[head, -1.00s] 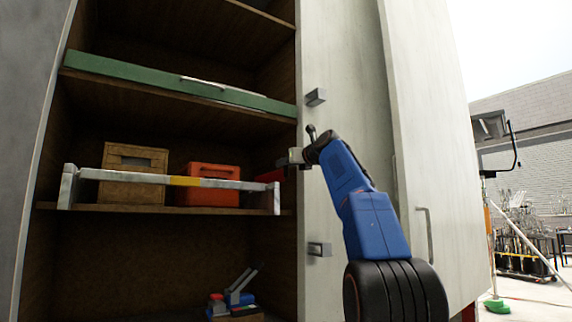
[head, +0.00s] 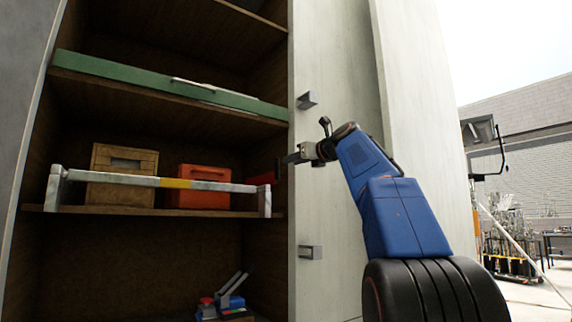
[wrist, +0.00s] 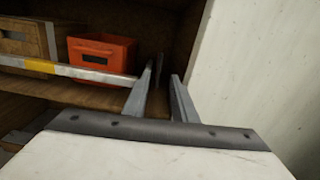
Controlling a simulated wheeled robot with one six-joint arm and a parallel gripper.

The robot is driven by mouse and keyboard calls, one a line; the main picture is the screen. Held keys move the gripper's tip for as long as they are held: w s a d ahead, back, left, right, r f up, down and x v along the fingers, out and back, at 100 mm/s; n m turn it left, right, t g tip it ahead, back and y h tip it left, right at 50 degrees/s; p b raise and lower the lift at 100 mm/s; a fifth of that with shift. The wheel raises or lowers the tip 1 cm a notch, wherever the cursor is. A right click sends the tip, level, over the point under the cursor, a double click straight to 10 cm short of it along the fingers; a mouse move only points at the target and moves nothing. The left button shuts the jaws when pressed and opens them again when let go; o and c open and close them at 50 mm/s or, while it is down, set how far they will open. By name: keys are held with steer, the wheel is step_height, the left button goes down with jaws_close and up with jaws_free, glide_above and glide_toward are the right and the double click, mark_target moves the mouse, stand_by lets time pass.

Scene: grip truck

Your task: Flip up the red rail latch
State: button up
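The rail (head: 120,180) is a pale bar with a yellow band, across the front of the middle shelf. A red piece (head: 260,179), which looks like the latch, shows at its right end above the right post (head: 264,203). I cannot tell its exact angle. My gripper (head: 284,160) is just right of and slightly above the red piece, by the cabinet's right edge. In the wrist view the rail (wrist: 70,70) ends close to the left fingertip. The two fingers (wrist: 163,75) stand apart with no held object visible. The latch is not clear there.
A tan crate (head: 122,172) and an orange-red crate (head: 200,186) stand behind the rail. A green drawer or panel (head: 130,78) lies above. Tools with levers (head: 228,300) sit below. The white cabinet side (head: 335,60) with metal brackets (head: 308,100) is close on the right.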

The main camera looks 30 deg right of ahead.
steer(key=s, duration=0.6)
steer(key=shift+s, duration=0.2)
steer(key=shift+d+f, duration=0.1)
steer(key=shift+d, duration=0.1)
